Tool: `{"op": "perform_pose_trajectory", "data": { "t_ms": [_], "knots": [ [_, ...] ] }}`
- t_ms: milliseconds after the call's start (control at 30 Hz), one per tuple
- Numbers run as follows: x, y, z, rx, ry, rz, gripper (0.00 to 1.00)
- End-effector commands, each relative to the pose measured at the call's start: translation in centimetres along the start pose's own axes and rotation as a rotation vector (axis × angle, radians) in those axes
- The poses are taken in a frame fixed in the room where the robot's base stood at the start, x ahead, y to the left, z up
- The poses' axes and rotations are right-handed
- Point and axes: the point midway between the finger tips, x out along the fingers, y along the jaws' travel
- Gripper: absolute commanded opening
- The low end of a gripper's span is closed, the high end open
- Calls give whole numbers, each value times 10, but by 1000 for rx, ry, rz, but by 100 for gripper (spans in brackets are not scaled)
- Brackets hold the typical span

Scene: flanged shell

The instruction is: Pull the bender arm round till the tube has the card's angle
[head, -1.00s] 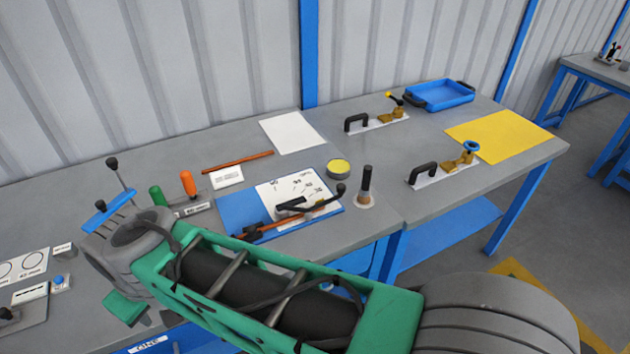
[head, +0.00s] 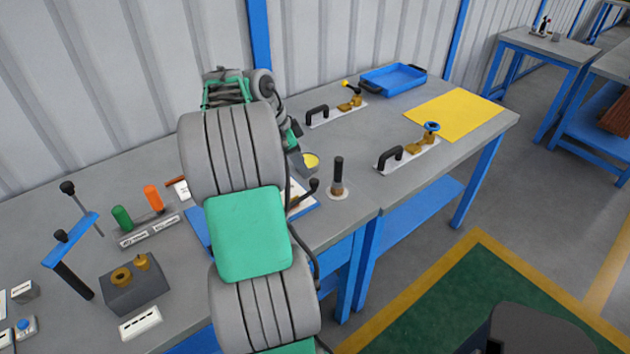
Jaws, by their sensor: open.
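The tube bender is mostly hidden behind my arm in the head view. Its black-knobbed arm (head: 313,186) shows just right of my arm, over the right part of the blue and white board (head: 198,230). The tube and the card's angle marks are hidden, so I cannot tell the tube's bend. My arm reaches up across the bench, and its far end folds over near the wall.
A yellow-topped tin (head: 311,161) and a dark upright post (head: 338,175) stand close right of my arm. Green (head: 121,217) and orange (head: 153,198) handles stand left, beside a blue-barred stand (head: 70,240). Two black-handled plates, a yellow sheet (head: 453,113) and a blue tray (head: 393,79) lie further right.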

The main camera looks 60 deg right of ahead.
Motion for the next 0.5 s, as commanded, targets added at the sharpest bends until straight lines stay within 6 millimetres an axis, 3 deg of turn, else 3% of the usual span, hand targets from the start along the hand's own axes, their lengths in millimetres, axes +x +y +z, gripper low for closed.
{"op": "perform_pose_trajectory", "data": {
  "t_ms": [100,500],
  "knots": [
    [15,1,-10,54,6,18,45],
    [79,1,-9,46,5,14,45]
  ]
}}
